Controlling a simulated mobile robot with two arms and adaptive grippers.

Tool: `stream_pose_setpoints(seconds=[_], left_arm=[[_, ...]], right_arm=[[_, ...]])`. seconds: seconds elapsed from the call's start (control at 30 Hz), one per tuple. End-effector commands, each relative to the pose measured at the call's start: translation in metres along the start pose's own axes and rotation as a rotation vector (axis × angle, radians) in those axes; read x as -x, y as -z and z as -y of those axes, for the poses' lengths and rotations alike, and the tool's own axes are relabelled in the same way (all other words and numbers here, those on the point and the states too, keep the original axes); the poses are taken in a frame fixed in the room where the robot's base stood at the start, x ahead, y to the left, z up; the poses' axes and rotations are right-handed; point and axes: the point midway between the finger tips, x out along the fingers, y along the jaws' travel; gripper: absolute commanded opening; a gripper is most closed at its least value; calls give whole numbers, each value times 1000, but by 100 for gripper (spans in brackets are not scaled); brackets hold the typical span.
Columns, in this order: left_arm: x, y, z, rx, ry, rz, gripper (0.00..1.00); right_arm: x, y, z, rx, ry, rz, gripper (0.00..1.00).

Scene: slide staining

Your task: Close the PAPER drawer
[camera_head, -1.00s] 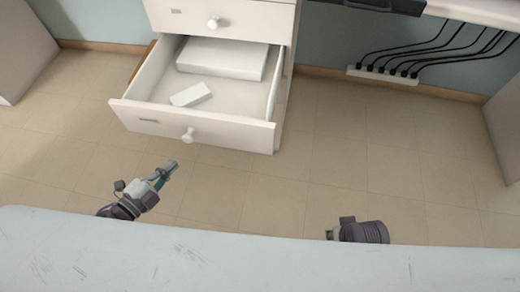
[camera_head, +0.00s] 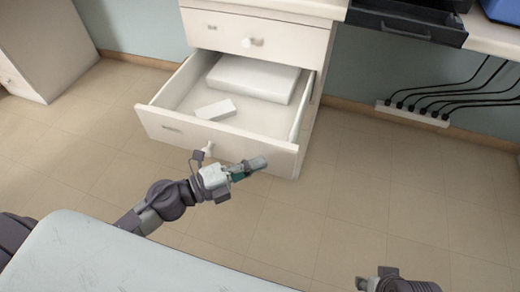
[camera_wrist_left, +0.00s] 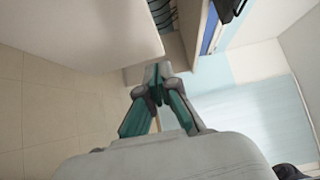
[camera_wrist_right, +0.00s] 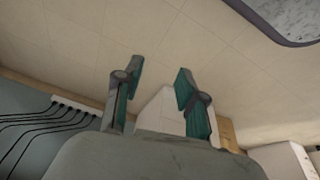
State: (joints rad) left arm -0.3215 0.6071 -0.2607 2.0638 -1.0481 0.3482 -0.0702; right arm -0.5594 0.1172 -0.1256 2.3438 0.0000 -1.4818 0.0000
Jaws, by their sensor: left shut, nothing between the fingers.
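The lower drawer (camera_head: 165,127) of the white cabinet stands pulled out. In it lie a large white stack (camera_head: 254,79) at the back and a small white box (camera_head: 215,109). Its label is too small to read. Its round knob (camera_head: 206,149) is partly behind my left gripper. My left gripper (camera_head: 258,162) is shut and empty, in front of the drawer's front panel, to the right of the knob; contact cannot be told. It also shows in the left wrist view (camera_wrist_left: 157,72). My right gripper shows open and empty in the right wrist view (camera_wrist_right: 158,80).
The drawer above (camera_head: 245,32) is shut. A power strip with several black cables (camera_head: 411,114) is by the wall at right. A dark open tray or drawer (camera_head: 408,20) is at the top right. The tiled floor (camera_head: 345,200) in front is clear.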

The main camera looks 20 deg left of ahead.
Motion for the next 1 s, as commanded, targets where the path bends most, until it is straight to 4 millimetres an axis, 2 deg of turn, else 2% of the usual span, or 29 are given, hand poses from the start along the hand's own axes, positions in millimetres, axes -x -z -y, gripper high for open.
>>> stream_pose_setpoints(seconds=[0.03, 0.23, 0.77, 1.0], left_arm=[[-6, -9, 0, -4, 1, 3, 0], [-21, -24, 0, -1, 1, 2, 0], [-26, -29, 0, 1, 0, 2, 0], [-40, -44, 1, -1, 1, 3, 0]], right_arm=[[2, 1, 0, 0, 0, -3, 40], [6, 1, 0, 0, 0, -6, 40], [9, 1, 0, -1, -1, -7, 40], [6, 2, 0, 0, -1, -10, 40]])
